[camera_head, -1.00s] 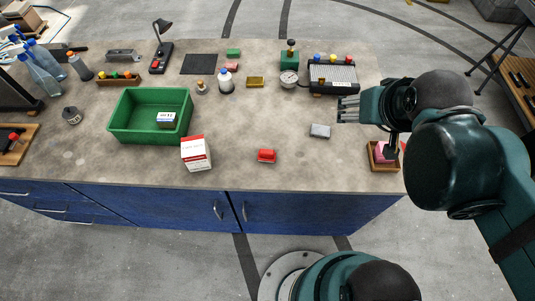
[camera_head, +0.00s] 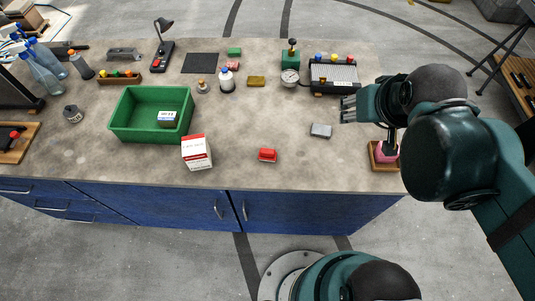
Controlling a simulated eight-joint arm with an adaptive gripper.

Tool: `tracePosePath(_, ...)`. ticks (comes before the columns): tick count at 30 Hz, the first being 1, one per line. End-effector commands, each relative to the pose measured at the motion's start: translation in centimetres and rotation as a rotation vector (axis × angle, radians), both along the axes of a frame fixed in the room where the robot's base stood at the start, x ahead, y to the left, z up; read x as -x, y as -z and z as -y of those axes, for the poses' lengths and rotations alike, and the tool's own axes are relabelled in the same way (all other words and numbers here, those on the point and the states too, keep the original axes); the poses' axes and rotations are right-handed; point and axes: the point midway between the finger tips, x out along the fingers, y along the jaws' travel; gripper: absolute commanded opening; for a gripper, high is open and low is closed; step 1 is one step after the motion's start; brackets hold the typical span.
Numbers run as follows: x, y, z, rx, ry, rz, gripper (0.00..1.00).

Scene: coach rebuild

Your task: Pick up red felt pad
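A small red block-like piece (camera_head: 267,155) lies on the worktop (camera_head: 225,165) near its front edge, right of the white and red box. A smaller reddish pad (camera_head: 233,65) lies farther back, in front of a green pad. I cannot tell felt from other material at this size. My gripper (camera_head: 348,109) is at the right side, above the worktop, with its fingers pointing left. The fingers look spread and nothing shows between them. It is to the right of both red pieces and apart from them.
A grey block (camera_head: 320,131) lies below left of my gripper. A wooden tray (camera_head: 384,167) with a pink item is partly hidden by my arm. A green bin (camera_head: 125,130) and white and red box (camera_head: 197,153) stand left. A keyed device (camera_head: 334,78) stands behind.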

Motion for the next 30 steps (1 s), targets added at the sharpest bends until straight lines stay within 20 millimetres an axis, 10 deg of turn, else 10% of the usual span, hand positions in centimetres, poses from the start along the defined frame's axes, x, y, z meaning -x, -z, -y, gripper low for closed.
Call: tracePosePath(30,-3.9,8.9,-11.9,0.254,-0.693,-0.275,0.39)
